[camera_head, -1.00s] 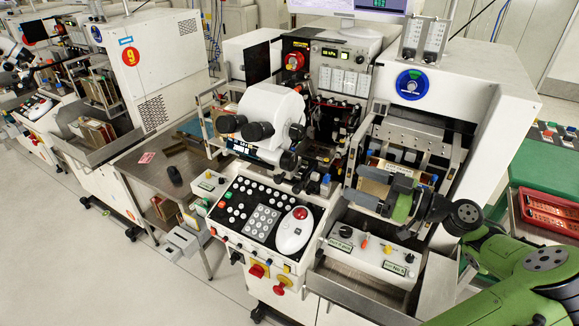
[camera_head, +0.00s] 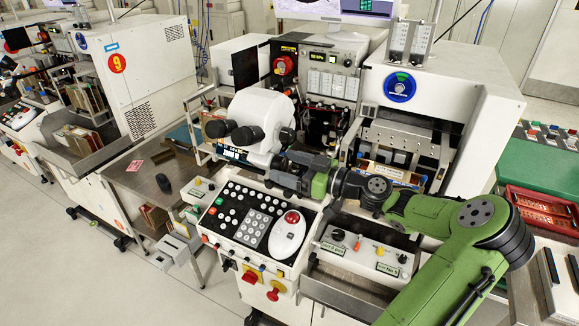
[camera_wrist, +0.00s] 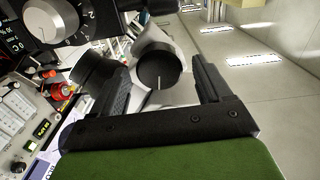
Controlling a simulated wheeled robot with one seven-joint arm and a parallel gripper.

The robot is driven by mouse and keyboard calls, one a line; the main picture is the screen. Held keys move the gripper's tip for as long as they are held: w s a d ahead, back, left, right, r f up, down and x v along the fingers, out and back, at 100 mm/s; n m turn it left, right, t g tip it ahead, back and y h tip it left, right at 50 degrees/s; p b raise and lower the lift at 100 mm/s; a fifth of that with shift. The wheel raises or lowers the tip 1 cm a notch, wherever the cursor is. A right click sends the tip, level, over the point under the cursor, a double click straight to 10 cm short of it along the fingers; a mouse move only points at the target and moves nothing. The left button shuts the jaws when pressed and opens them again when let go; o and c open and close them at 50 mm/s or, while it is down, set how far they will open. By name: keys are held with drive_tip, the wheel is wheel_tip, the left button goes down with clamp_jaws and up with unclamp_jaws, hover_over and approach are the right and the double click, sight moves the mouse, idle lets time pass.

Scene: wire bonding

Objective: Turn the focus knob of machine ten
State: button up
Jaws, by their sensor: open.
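The machine in front has a white microscope head (camera_head: 262,112) with black eyepieces. A black round knob with a white line (camera_wrist: 160,68) is in the wrist view, probably the focus knob. It appears between my two dark fingers, near their tips, with a gap on each side. My gripper (camera_head: 279,170) is open and empty, just below and right of the microscope head in the head view. It hides part of the microscope's lower side there. I cannot tell how far the knob is from the fingertips in depth.
A grey dial with numbers (camera_wrist: 62,20) is close at the upper left of the wrist view. A box with knobs (camera_head: 362,250) is under my arm. Machine nine (camera_head: 125,85) stands at the left.

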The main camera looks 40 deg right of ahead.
drive_tip(key=c, duration=1)
drive_tip(key=shift+r+m+p, duration=0.1)
drive_tip(key=shift+m+p, duration=0.3)
drive_tip(key=shift+m, duration=0.3)
drive_tip(key=shift+c, duration=0.2)
drive_tip(key=shift+m, duration=0.6)
drive_tip(key=o, duration=1)
drive_tip(key=shift+o, duration=0.2)
drive_tip(key=shift+d, duration=0.1)
drive_tip(key=v, duration=1.5)
drive_tip(key=shift+s+p, duration=0.35)
drive_tip(key=shift+p, duration=0.1)
